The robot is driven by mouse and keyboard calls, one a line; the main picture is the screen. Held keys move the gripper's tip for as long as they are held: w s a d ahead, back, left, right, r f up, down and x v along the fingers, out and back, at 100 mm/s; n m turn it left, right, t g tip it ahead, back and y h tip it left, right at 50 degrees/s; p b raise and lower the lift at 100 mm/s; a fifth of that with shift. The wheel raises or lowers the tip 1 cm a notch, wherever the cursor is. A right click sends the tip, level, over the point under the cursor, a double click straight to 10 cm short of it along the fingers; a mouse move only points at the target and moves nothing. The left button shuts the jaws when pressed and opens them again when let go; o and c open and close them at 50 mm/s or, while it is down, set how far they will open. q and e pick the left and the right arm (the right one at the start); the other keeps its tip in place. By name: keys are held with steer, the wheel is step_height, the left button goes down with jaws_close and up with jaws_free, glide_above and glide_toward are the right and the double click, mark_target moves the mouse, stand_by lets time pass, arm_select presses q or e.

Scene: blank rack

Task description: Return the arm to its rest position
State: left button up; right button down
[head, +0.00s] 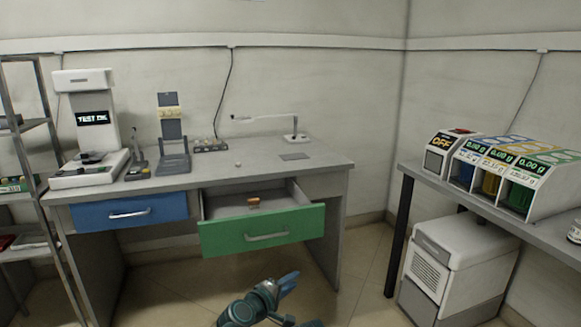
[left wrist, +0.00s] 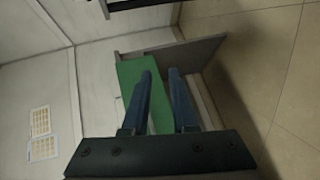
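My left gripper (head: 289,281) shows low in the head view, in front of and below the desk, clear of the drawers. In the left wrist view its two blue fingers (left wrist: 160,73) stand apart with nothing held between them. The green drawer front (left wrist: 135,90) shows behind the fingers there. My right gripper is not seen in either view.
The desk (head: 225,170) has its green drawer (head: 262,230) pulled out, with a small orange-brown item (head: 254,202) inside. The blue drawer (head: 130,211) is shut. A side table (head: 545,226) with dispensers and a white cabinet (head: 455,262) stand right. Floor between is clear.

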arm_select(q)
steer(key=s+a+f+m+g+y, duration=0.2)
steer(key=s+a+f+m+g, duration=0.15)
steer(key=f, duration=0.25)
steer(key=s+a+f+m+g+y, duration=0.1)
steer(key=s+a+f+m+g, duration=0.25)
steer(key=s+f, duration=0.2)
steer(key=s+a+f+m+g+y, duration=0.45)
steer(key=s+a, duration=0.25)
steer(key=a, duration=0.3)
steer(key=s+d+r+m+p, duration=0.1)
steer(key=s+d+r+p, duration=0.1)
steer(key=r+p, duration=0.9)
steer(key=s+d+r+m+y+p, duration=0.1)
steer(key=d+r+p, duration=0.4)
steer(key=r+p, duration=0.7)
steer(key=s+d+r+m+g+p, duration=0.1)
steer(key=s+d+r+p, duration=0.2)
steer(key=r+p, duration=0.9)
steer(key=shift+s+d+r+y, duration=0.25)
steer(key=shift+s+d+y, duration=0.1)
steer(key=shift+s+d, duration=0.05)
